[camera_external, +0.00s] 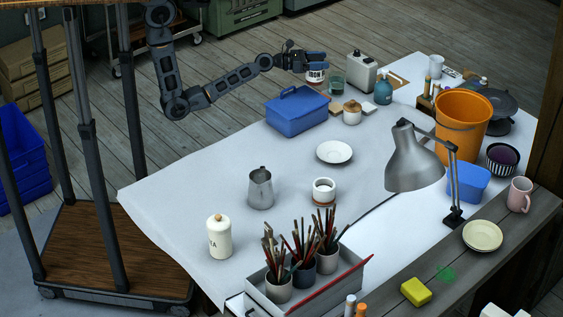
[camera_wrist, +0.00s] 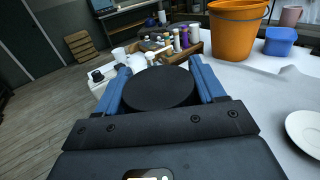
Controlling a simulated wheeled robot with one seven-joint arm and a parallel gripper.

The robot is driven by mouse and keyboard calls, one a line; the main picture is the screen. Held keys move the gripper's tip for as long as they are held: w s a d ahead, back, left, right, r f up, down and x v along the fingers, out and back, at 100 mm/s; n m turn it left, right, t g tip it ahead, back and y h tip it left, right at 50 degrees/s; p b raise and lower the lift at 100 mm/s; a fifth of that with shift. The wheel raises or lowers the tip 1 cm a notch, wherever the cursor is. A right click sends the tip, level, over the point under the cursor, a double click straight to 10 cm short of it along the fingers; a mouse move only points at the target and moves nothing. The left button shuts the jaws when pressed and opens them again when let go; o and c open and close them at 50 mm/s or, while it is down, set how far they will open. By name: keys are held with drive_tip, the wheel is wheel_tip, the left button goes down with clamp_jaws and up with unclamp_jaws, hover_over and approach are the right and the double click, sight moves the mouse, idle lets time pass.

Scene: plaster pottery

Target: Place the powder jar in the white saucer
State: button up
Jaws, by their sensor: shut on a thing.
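The powder jar (camera_external: 315,76) has a white label and a round black lid. In the wrist view its black lid (camera_wrist: 158,88) sits between my two blue fingers. My gripper (camera_external: 313,61) is shut on the jar and holds it up at the far side of the table, behind the blue toolbox. The white saucer (camera_external: 334,152) lies empty on the table, nearer the external camera than the jar. The saucer also shows at the right edge of the wrist view (camera_wrist: 304,130), to the right of my gripper. The jar's lower body is hidden in the wrist view.
A blue toolbox (camera_external: 297,112) stands between the jar and the saucer's left side. A metal pitcher (camera_external: 260,187) and a grey lamp (camera_external: 413,163) flank the saucer.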

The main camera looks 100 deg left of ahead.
drive_tip(key=s+d+r+m+h+p, duration=0.1)
drive_tip(key=d+m+h, duration=0.15)
drive_tip(key=d, duration=1.05)
drive_tip(key=s+d+r+m+g+h+p, duration=0.15)
drive_tip(key=d+h, duration=0.25)
drive_tip(key=d, duration=0.9)
drive_tip(key=d+m+h+p, duration=0.2)
drive_tip(key=d+h, duration=0.2)
drive_tip(key=d, duration=0.9)
drive_tip(key=w+a+f+b, duration=0.6)
drive_tip(key=a+f+b, duration=0.3)
drive_tip(key=f+b, duration=0.1)
drive_tip(key=shift+w+a+f+m, duration=0.15)
drive_tip(key=shift+w+f+m, duration=0.15)
drive_tip(key=shift+f, duration=0.15)
drive_tip(key=shift+f, duration=0.15)
drive_tip(key=shift+f+b, duration=0.35)
drive_tip(key=shift+f, duration=0.1)
drive_tip(key=o, duration=1.4)
